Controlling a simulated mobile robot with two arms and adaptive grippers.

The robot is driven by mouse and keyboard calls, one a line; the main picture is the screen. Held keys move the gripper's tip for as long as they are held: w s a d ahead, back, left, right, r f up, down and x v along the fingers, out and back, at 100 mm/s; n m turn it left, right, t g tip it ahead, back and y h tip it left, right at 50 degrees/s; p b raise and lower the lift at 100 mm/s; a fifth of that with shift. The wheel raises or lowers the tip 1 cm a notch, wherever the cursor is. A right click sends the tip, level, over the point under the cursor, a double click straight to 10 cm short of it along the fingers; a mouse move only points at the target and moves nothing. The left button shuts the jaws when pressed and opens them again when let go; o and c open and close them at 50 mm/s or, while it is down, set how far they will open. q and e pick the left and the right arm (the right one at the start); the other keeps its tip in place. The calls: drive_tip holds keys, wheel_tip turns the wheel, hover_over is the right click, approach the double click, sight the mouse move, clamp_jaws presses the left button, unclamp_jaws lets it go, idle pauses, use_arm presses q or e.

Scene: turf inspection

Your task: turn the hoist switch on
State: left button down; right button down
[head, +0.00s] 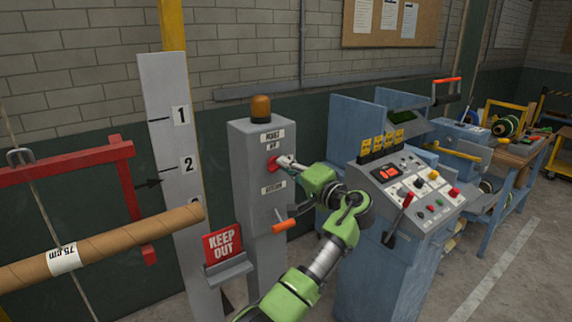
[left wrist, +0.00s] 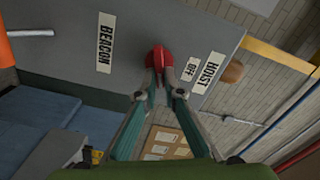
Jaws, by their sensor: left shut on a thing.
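The exact turn of the knob is hard to tell. My right gripper is not in view.
An amber lamp (head: 261,108) tops the box; an orange-handled lever (head: 285,225) sits lower on it. A KEEP OUT sign (head: 222,243) and a cardboard tube (head: 100,247) are to the left. A blue control console (head: 375,245) stands close right of my arm.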

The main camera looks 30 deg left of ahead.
use_arm(q)
drive_tip(key=shift+f+m+p, duration=0.2)
drive_tip(key=shift+m+p, duration=0.6)
drive_tip(key=shift+m, duration=1.3)
drive_tip(key=c, duration=2.2)
unclamp_jaws()
drive_tip(key=shift+o, duration=0.2)
drive_tip(key=shift+w+d+f, duration=0.1)
drive_tip(key=v, duration=1.2)
